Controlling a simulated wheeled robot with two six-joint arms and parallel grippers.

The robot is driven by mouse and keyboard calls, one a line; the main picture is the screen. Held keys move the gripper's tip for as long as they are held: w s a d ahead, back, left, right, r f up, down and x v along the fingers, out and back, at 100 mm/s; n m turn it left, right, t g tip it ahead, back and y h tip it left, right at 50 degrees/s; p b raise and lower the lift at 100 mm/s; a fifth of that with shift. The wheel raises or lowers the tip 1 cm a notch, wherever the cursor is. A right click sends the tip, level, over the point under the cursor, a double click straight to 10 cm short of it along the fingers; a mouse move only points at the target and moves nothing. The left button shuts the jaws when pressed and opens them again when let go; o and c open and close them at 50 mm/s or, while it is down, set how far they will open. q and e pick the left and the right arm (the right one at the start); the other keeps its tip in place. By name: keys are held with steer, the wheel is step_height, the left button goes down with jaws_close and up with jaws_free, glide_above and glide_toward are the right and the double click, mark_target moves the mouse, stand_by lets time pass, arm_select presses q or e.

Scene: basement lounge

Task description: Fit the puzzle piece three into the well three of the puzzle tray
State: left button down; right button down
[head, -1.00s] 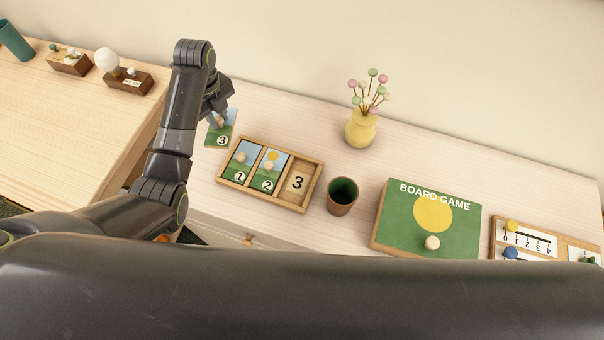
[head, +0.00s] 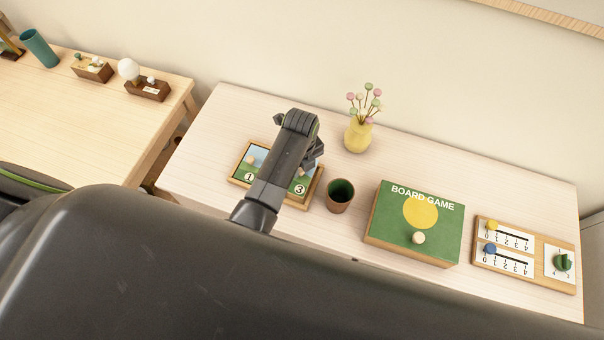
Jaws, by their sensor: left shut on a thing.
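The wooden puzzle tray (head: 316,191) lies on the light table, partly hidden under my left arm. Piece one (head: 250,167) sits in its left well; the middle of the tray is covered by the arm. My left gripper (head: 309,170) is over the right end of the tray, shut on puzzle piece three (head: 300,188), whose round number 3 badge shows beside the arm. The piece is at or just above well three; I cannot tell whether it is seated. Well three is hidden beneath it. My right gripper is not in view.
A dark green-lined cup (head: 339,197) stands close to the tray's right. Farther right are the board game box (head: 412,240) and a slider board (head: 535,272). A yellow vase (head: 358,136) with ball-topped stems stands behind. The table's back left is clear.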

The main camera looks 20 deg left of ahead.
mark_target(301, 171)
arm_select(q)
steer(key=shift+f, duration=2.1)
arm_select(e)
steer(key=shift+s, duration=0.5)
arm_select(q)
steer(key=shift+f, duration=0.1)
steer(key=c, duration=1.2)
jaws_free()
steer(key=shift+c, duration=0.2)
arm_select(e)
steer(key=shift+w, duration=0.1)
arm_select(q)
step_height(301, 171, up, 12)
steer(key=shift+r, duration=0.1)
